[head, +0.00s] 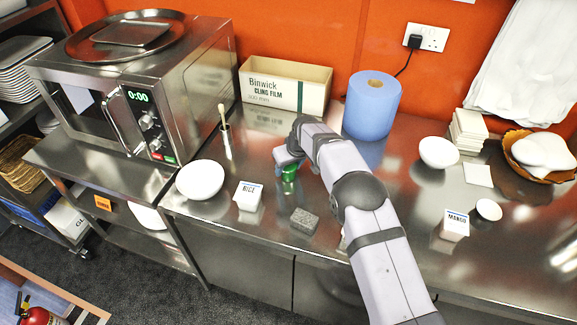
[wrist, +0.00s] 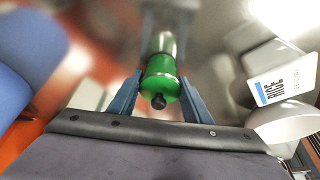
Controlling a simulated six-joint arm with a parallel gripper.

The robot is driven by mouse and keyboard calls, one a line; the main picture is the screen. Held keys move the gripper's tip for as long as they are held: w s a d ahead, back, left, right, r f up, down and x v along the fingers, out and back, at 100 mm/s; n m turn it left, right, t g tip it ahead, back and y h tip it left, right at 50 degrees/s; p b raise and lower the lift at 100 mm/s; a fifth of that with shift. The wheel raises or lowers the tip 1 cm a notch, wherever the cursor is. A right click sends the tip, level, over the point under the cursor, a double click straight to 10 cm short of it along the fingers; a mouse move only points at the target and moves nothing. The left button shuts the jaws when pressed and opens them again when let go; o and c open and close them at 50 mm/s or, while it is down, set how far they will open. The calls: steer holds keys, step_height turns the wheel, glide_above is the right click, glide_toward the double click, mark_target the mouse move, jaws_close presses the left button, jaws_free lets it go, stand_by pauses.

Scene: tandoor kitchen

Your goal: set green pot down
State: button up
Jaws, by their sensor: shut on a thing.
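The green pot (head: 289,173) is in the middle of the steel counter (head: 330,234) in the head view, largely hidden by my arm. In the wrist view the green pot (wrist: 161,83) has a rounded green top with a dark knob and a shiny metal body. My gripper (wrist: 158,97) has one blue-grey finger on each side of it and is shut on it. The pot is at or just above the counter; I cannot tell whether its base touches.
A grey sponge-like block (head: 304,221) and a RICE tub (head: 248,195) are in front of the pot. A white bowl (head: 200,179) is left, a blue paper roll (head: 372,104) behind right, and a cling film box (head: 283,86) behind. A MANGO tub (head: 455,224) is right.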

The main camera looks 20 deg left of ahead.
steer(key=shift+f, duration=0.15)
steer(key=o, duration=1.2)
steer(key=shift+r, duration=0.3)
steer(key=shift+s+d+r, duration=0.15)
steer(key=shift+d+r, duration=0.05)
steer(key=shift+r, duration=0.4)
steer(key=b+v, duration=0.3)
steer(key=v, duration=0.7)
steer(key=shift+s+d+r+b, duration=0.1)
steer(key=shift+s+r+b, duration=0.1)
steer(key=shift+b, duration=0.1)
